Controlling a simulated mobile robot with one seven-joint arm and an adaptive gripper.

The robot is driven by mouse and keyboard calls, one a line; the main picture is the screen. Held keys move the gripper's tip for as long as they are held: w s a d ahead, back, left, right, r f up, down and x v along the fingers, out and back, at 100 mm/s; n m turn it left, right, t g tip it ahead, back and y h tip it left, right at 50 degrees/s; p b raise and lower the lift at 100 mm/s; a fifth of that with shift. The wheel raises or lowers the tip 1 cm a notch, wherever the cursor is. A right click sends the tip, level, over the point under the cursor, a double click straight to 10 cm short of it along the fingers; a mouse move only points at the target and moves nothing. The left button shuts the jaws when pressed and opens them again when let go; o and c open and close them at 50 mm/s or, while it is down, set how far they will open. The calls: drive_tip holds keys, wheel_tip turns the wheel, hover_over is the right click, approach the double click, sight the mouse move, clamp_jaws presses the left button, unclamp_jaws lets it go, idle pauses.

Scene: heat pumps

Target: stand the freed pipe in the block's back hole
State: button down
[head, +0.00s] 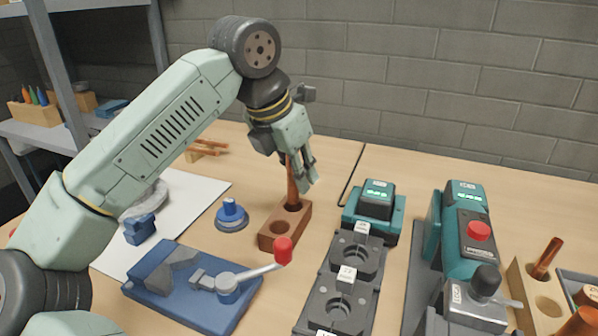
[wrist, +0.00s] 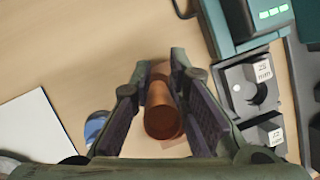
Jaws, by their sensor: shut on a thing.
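My gripper (head: 304,176) is shut on a copper-coloured pipe (head: 293,190), which stands nearly upright over the brown wooden block (head: 268,241). The pipe's lower end meets the block at its back hole; I cannot tell how deep it sits, if at all. The block's front hole (head: 279,227) is empty. In the wrist view the pipe (wrist: 160,108) lies between the two dark finger pads, and it and the gripper hide most of the block.
A blue clamp fixture (head: 175,300) with a red-knobbed lever (head: 283,250) is in front left of the block. A blue round piece (head: 231,214) is left. Dark sizing blocks (head: 335,310) and a teal device (head: 376,205) stand right. Bare table lies behind.

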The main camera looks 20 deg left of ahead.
drive_tip(key=shift+f+b, duration=1.25)
drive_tip(key=shift+f, duration=0.35)
drive_tip(key=c, duration=1.5)
unclamp_jaws()
drive_tip(key=shift+o, duration=0.2)
drive_tip(key=v, duration=1.2)
